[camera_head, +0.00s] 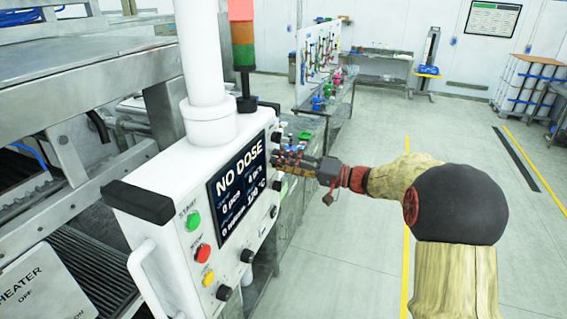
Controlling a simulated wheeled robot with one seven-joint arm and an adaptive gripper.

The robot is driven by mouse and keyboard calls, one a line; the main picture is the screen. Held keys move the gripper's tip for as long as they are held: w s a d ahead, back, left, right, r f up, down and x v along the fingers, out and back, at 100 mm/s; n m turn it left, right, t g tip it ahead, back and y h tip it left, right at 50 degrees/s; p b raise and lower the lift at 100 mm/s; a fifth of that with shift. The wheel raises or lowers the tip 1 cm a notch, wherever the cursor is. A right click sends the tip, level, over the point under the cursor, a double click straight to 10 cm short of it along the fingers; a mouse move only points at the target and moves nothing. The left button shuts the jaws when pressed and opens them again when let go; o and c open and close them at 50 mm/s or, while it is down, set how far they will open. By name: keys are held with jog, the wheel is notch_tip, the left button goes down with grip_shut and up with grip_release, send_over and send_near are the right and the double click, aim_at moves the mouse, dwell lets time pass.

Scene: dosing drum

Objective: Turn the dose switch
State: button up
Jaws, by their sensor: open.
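The white control panel (170,215) stands left of centre, tilted in the picture, with a dark screen (238,190) reading "NO DOSE". Black knobs sit on the panel: one (224,293) at the bottom, one (247,255) under the screen, and several along its right edge, such as one (274,212) at the lower right. Their labels are too small to read, so I cannot tell which is the dose switch. My gripper (277,160) is open, with its fingers pointing left at the panel's upper right edge. I cannot tell whether they touch a knob there.
A green START button (193,221), a red button (203,253) and a yellow button (208,278) line the panel's left side. A white handle (140,262) juts from its near edge. A signal tower (243,45) stands behind. The floor to the right is open.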

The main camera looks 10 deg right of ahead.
jog(key=shift+c, duration=0.3)
grip_shut()
dwell(0.3)
